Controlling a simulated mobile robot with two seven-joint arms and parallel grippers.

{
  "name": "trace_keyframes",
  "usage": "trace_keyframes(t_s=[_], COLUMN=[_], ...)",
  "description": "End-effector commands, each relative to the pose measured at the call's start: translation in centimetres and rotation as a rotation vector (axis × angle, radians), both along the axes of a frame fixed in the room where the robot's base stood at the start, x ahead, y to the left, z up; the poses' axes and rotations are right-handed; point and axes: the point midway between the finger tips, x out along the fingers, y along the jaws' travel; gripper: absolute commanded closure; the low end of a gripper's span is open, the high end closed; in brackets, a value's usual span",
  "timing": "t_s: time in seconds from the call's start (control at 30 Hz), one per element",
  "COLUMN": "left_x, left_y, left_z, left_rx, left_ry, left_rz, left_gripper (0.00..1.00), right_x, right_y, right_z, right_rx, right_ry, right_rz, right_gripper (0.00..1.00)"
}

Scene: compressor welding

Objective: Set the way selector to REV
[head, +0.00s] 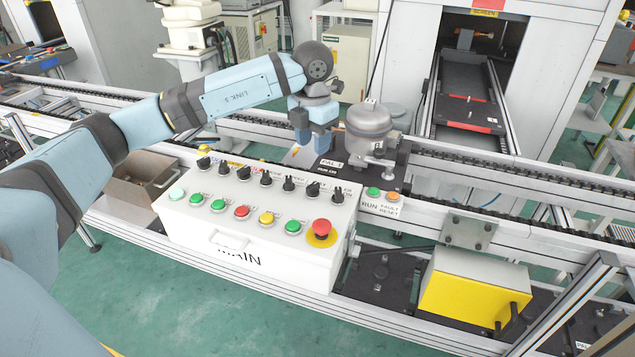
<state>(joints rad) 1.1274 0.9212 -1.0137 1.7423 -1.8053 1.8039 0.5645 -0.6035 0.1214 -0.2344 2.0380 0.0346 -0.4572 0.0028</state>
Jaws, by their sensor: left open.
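The white MAIN control box (180,228) stands in front of the conveyor. Along the back of its top is a row of several black selector knobs (266,180). The labels behind them are too small or covered to read, so I cannot tell which knob is the way selector or whether it points to REV. My left gripper (311,144) is open, fingers pointing down, with nothing seen between them. It is beyond the knob row in the picture, beside the grey compressor, apart from the knobs. My right gripper is not in view.
Below the knobs are several coloured push buttons (242,212) and a red emergency stop (321,227) on a yellow base. The compressor (370,122) stands on the conveyor pallet. A small RUN and FAULT RESET panel (381,208) is to the right. The space above the knobs looks free.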

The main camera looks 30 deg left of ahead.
Motion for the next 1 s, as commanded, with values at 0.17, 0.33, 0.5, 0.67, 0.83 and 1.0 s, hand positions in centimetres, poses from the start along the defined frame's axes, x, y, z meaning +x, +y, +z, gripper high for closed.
trace_keyframes(t_s=[0.17,0.33,0.5,0.67,0.83,1.0], left_x=[-0.1,-0.1,0.0,0.0,0.0,0.0], left_y=[0.0,-0.1,-0.1,-0.1,-0.1,-0.1], left_z=[-4.1,-7.5,-10.0,-11.2,-11.4,-11.4], left_rx=[-0.001,-0.001,-0.003,-0.002,-0.003,-0.003], left_ry=[0.005,0.004,0.002,0.0,-0.001,-0.001], left_rz=[-0.001,-0.001,-0.001,-0.002,-0.002,-0.002], left_gripper=[0.57,0.57,0.57,0.57,0.57,0.64], right_x=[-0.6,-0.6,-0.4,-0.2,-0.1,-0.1], right_y=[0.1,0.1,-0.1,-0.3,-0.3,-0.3], right_z=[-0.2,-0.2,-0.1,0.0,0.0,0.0], right_rx=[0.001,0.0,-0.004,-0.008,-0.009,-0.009], right_ry=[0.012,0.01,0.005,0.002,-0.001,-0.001], right_rz=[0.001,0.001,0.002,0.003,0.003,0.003], right_gripper=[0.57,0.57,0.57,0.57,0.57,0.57])
